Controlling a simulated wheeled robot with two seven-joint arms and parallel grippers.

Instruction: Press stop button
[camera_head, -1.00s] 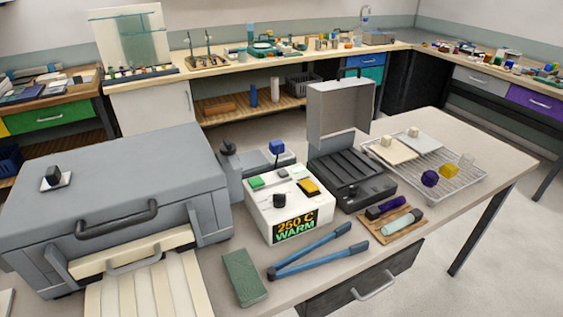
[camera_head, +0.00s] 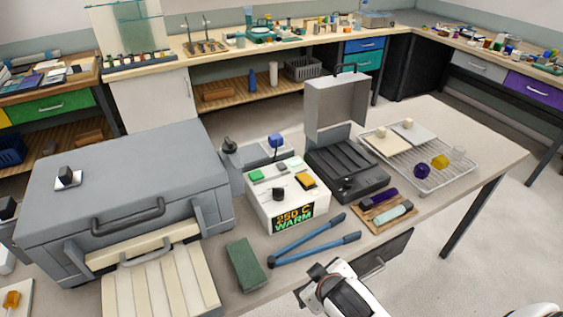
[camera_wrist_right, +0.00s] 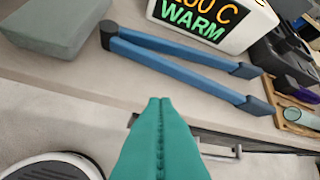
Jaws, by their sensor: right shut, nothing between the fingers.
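A white control box (camera_head: 287,200) stands on the table with a lit display (camera_head: 294,217) reading "250 C WARM". Its top carries a green button (camera_head: 256,176), a yellow-orange button (camera_head: 305,180), a red-marked pale switch (camera_head: 281,169) and a black knob (camera_head: 279,193). I cannot read which one is the stop button. My right gripper (camera_wrist_right: 160,100) is shut and empty, its teal fingers pointing toward the table edge, apart from the box. In the head view my right arm comes in at the bottom. My left gripper is not in view.
Blue-handled tongs (camera_head: 315,240) and a green block (camera_head: 246,265) lie in front of the box. A large grey furnace (camera_head: 130,185) stands left. A dark open case (camera_head: 345,165), a wooden tray (camera_head: 388,222) with rods and a wire rack (camera_head: 425,185) are right.

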